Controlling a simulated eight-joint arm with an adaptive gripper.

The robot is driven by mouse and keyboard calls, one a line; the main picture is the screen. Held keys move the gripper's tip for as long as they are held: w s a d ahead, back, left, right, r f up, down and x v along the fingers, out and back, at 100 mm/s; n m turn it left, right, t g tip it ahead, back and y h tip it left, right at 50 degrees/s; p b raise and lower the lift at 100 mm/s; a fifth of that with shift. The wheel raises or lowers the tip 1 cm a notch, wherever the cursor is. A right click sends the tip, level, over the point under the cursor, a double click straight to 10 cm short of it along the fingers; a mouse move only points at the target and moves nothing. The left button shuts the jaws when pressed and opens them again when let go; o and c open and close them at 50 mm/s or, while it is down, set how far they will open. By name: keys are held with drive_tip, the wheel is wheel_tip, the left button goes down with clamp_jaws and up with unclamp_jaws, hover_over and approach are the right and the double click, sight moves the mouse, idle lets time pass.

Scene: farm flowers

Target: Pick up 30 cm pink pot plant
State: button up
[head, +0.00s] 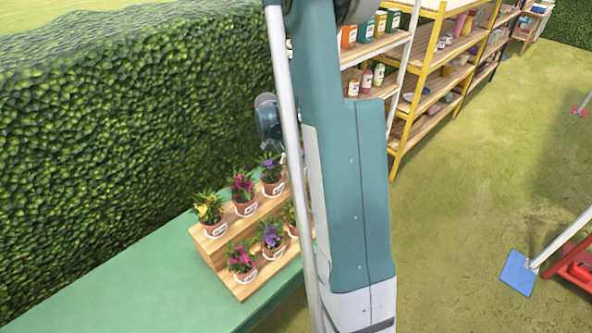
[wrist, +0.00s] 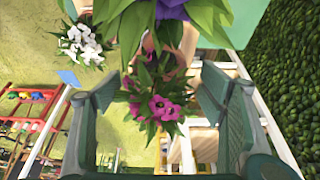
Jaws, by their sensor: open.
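In the head view, potted plants stand on a two-step wooden stand. One pink plant (head: 242,187) is on the upper step and another pink plant (head: 241,258) is on the lower step, both in terracotta pots with white labels. In the wrist view, my gripper (wrist: 160,92) is open, with one finger on each side of a pink-flowered plant (wrist: 160,107). I cannot tell whether the fingers touch it, or which pink plant of the head view it is. The 30 cm label is not readable. My arm hides the gripper in the head view.
A yellow plant (head: 208,211) and purple plants (head: 270,235) share the wooden stand (head: 218,259) on a green table (head: 150,285). In the wrist view, a purple flower (wrist: 172,9) and white flowers (wrist: 80,42) are close by. A hedge (head: 120,120) runs behind the table; shelves (head: 425,90) stand beyond.

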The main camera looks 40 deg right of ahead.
sight(296, 165)
drive_tip(key=shift+x, duration=2.55)
drive_tip(key=shift+c, duration=0.3)
drive_tip(key=c, duration=1.2)
